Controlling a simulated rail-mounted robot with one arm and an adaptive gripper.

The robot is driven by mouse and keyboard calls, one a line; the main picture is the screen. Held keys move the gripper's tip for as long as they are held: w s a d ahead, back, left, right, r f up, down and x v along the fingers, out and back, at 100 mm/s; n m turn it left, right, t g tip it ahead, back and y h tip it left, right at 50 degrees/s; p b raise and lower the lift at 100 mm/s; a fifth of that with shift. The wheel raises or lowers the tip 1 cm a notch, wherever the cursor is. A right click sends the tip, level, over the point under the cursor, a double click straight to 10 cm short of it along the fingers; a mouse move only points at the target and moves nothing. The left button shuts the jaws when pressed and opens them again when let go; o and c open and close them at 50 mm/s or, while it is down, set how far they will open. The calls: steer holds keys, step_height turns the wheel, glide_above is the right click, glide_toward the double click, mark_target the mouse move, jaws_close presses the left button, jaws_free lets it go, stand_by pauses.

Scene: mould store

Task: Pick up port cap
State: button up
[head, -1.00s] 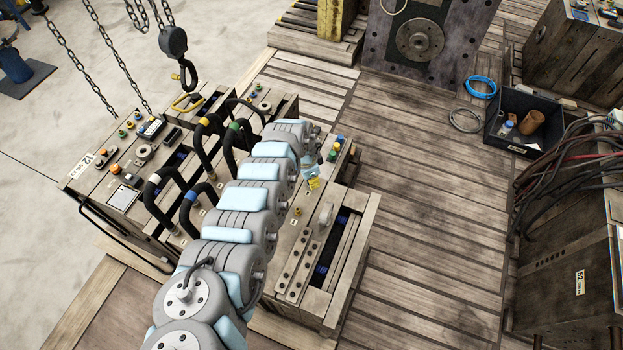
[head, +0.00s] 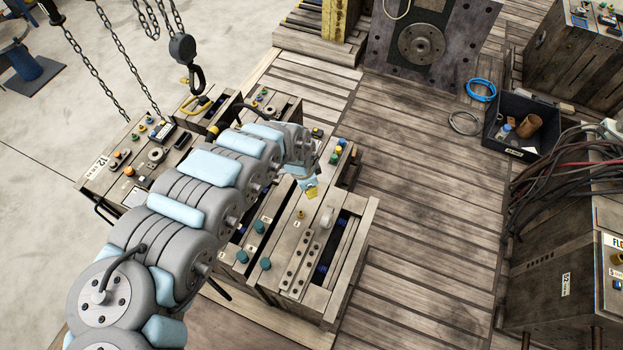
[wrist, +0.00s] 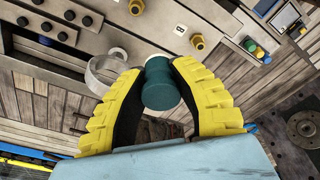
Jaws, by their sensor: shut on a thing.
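A teal port cap (wrist: 163,88) with a pale end sits between the yellow fingers of my gripper (wrist: 158,72) in the wrist view. The fingers are closed on its two sides. In the head view my gripper (head: 312,190) is small and partly hidden by my wrist, above the right part of the mould. The held cap cannot be made out there. Other teal caps stand on the mould top, one at the back (head: 259,226), one at the left (head: 242,256) and one at the front (head: 265,264).
A crane hook (head: 196,78) on chains hangs at the left near my arm. A clear ring-shaped part (wrist: 105,72) lies beside my left finger in the wrist view. A dark bin (head: 520,122) and cables (head: 565,165) are at the right. The plank floor (head: 430,230) between is clear.

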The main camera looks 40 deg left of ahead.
steer(key=s+d+r+p, duration=0.3)
steer(key=s+p, duration=0.3)
steer(key=p, duration=0.1)
steer(key=shift+d+p, duration=0.25)
steer(key=shift+p, duration=0.05)
stand_by(0.4)
